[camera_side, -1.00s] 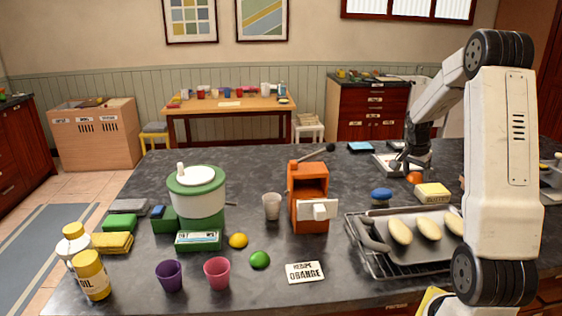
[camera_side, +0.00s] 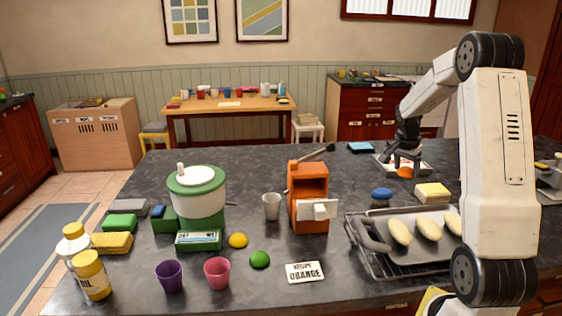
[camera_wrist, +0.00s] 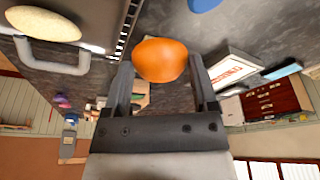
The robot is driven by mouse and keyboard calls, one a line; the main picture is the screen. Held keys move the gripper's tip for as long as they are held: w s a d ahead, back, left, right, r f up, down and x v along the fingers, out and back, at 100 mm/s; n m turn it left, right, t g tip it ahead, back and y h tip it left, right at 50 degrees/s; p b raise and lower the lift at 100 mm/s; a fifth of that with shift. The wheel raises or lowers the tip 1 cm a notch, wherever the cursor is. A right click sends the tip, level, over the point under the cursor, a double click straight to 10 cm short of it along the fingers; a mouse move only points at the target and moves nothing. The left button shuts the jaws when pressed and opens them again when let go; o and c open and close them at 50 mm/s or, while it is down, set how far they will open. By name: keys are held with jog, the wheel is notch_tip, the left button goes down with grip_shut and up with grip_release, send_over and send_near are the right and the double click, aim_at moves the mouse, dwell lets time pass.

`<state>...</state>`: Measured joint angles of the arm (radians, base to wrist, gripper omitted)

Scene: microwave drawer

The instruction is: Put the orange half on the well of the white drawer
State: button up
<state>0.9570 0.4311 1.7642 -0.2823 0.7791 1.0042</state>
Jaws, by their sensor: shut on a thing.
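The orange half (camera_side: 405,171) is at the back right of the counter, between the fingers of my gripper (camera_side: 404,160), which is shut on it. In the wrist view the orange half (camera_wrist: 160,61) sits between the two fingertips (camera_wrist: 160,68), with its rounded side showing. Its height above the counter is hard to tell. The orange machine (camera_side: 309,180) stands upright mid-counter, well left of my gripper. Its white drawer (camera_side: 318,209) sticks out at the lower front. The inside of the drawer's well is hidden from this side.
A white tray (camera_side: 425,168) lies beside my gripper. A clear cup (camera_side: 271,206) stands left of the machine. A dark rod (camera_side: 318,153) lies behind it.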

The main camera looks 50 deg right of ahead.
jog(key=w+a+r, duration=0.5)
jog(key=w, duration=0.4)
jog(key=w+a+r, duration=0.4)
jog(key=w+a, duration=0.1)
jog(key=w, duration=0.5)
jog(key=w+a+r, duration=0.5)
jog(key=w, duration=0.4)
jog(key=w+a+f+n+t, duration=0.1)
jog(key=a+f+n, duration=0.3)
jog(key=a, duration=0.3)
jog(key=s+a+f+n+t+y, duration=0.1)
jog(key=s+a+f+n, duration=0.3)
jog(key=a+f+n, duration=0.1)
jog(key=s+a+f+n+t+y, duration=0.1)
jog(key=s+a+f+n, duration=0.4)
jog(key=a+f, duration=0.1)
jog(key=s+a+f+n+y, duration=0.1)
jog(key=s+a+f+n, duration=0.4)
jog(key=a, duration=0.3)
jog(key=shift+a+f+n+t, duration=0.1)
jog(key=shift+f+n+t, duration=0.25)
jog(key=shift+f, duration=0.5)
jog(key=shift+s+a+f+n, duration=0.25)
jog(key=shift+s+f+n, duration=0.1)
jog(key=shift+s, duration=0.15)
jog(key=shift+r, duration=0.15)
